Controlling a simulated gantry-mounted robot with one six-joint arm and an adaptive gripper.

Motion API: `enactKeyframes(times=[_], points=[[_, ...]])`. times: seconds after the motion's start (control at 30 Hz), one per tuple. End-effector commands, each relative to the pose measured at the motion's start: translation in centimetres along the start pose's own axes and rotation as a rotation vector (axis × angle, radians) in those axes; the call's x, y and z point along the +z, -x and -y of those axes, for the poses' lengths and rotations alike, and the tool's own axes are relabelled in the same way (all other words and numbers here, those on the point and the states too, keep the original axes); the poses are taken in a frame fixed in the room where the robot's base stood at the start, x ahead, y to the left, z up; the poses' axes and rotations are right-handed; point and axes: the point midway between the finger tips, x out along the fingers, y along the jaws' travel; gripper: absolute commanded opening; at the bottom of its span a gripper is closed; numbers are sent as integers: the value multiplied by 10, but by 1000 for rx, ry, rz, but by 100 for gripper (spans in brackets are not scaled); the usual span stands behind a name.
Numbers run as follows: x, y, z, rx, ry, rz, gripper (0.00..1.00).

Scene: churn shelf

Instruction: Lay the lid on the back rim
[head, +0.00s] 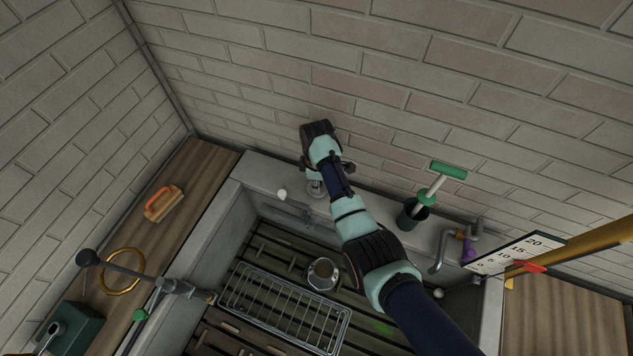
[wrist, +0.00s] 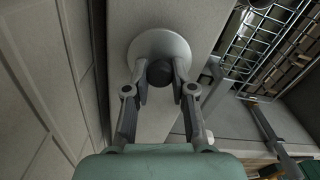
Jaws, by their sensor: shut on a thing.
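The lid is a pale round disc with a dark ball knob; it shows in the wrist view (wrist: 150,42) and below my gripper in the head view (head: 316,190). My gripper (wrist: 161,88) is shut on the lid's knob, one finger on each side. In the head view my gripper (head: 315,178) is at the back wall, over the pale back rim (head: 380,205) of the sink. The lid is over this rim; I cannot tell whether it touches. A metal pot with an open dark mouth (head: 323,274) stands in the sink on the slats.
A dark green cup with a green-handled tool (head: 413,213) stands on the back rim to the right, near a tap (head: 440,252). A small white knob (head: 282,195) is to the left. A wire rack (head: 285,310) lies in the sink. The brick wall is close behind.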

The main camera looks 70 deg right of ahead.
Motion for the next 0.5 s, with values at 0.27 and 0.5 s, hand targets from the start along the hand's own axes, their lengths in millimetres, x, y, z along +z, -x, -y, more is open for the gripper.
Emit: enactKeyframes(times=[0.27, 0.5], points=[[0, -2, 0, -1, 0, 0, 49], [0, 1, 0, 0, 0, 0, 49]])
